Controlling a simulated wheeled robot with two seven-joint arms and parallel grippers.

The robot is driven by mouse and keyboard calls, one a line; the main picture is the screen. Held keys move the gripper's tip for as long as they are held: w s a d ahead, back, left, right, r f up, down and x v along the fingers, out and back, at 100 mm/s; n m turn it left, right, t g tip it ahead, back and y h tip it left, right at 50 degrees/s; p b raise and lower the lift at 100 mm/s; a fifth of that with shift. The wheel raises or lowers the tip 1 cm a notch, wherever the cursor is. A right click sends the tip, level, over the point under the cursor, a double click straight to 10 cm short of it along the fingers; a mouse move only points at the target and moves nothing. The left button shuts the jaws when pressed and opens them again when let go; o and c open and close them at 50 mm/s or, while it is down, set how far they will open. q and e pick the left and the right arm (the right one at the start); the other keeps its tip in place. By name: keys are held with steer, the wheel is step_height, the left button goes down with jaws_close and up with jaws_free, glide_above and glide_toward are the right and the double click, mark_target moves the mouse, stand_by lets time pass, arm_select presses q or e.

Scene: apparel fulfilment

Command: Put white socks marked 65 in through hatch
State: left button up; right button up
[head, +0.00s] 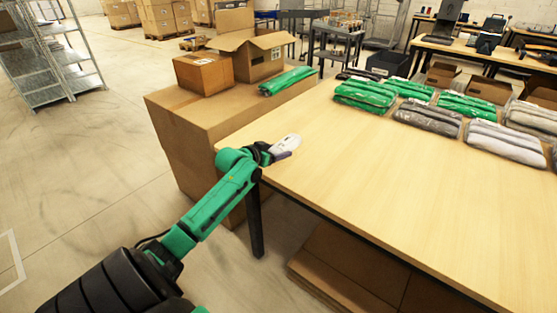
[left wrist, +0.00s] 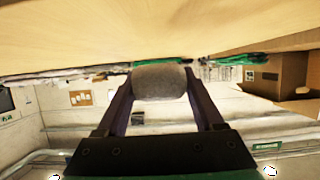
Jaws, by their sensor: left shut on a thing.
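A small white bundle (head: 288,142), which looks like the socks, is held at the near-left edge of the wooden table. My left gripper (head: 277,153) is shut on it. My right gripper is not in view. I cannot make out a hatch in either view.
The wooden table (head: 350,170) has a wide clear area. Several green, grey and white bagged garments (head: 365,95) lie at its far side. A large cardboard box (head: 180,125) stands left of the table, with smaller boxes (head: 205,73) and a green package (head: 287,81) on top.

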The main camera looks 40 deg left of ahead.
arm_select(q)
step_height(320, 180, up, 15)
steer(key=s+d+f+p, duration=0.2)
steer(key=s+d+f, duration=0.1)
steer(key=d+f, duration=0.4)
steer(key=s+d+f+p, duration=0.1)
steer(key=s+d+f, duration=0.3)
steer(key=f, duration=0.5)
steer(key=s+d+p, duration=0.2)
steer(key=s+d, duration=1.2)
steer(key=d, duration=0.2)
steer(key=shift+d+p, duration=0.15)
steer(key=shift+p, duration=0.25)
steer(key=shift+d, duration=0.1)
